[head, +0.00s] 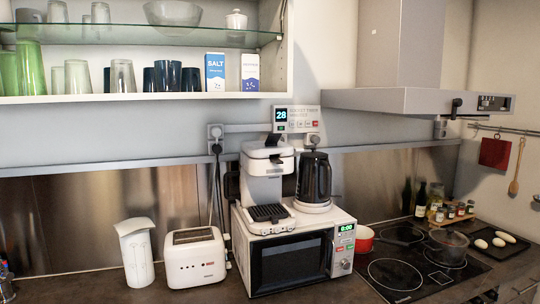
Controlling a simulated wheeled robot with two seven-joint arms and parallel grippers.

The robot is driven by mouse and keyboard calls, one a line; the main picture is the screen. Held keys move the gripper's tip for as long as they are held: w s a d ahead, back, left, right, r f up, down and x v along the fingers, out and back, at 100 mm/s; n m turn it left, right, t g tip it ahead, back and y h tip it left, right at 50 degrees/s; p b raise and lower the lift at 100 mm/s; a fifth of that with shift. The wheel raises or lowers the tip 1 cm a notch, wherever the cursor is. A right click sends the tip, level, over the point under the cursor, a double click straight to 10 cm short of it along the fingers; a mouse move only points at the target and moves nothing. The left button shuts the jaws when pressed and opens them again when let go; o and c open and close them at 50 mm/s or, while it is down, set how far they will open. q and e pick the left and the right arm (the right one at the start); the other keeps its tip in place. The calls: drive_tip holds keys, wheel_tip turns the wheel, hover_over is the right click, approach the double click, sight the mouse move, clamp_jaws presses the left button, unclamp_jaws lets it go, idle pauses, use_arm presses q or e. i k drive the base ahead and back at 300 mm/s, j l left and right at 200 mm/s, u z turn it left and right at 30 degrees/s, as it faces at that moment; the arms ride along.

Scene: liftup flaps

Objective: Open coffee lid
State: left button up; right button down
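A white and black coffee machine (266,180) stands on top of the microwave, left of the kettle. Its lid (267,150) is at the top of the machine, with a dark piece rising at the back. I cannot tell for sure whether the lid is raised or down. The drip tray (269,212) at its front is black and bare. Neither of my grippers is in view.
The microwave (290,264) stands on the counter. A black kettle (314,178) stands close to the coffee machine's right. A toaster (195,257) and a white container (136,254) stand left. A glass shelf (150,33) hangs above, and a range hood (405,101) juts out at right.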

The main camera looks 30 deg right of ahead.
sight(258, 150)
drive_tip(key=k+l, duration=0.1)
drive_tip(key=l, duration=1.15)
drive_tip(key=k+l, duration=0.15)
drive_tip(key=l, duration=0.45)
drive_tip(key=k+l, duration=0.1)
drive_tip(key=l, duration=1.1)
drive_tip(key=k+u, duration=0.05)
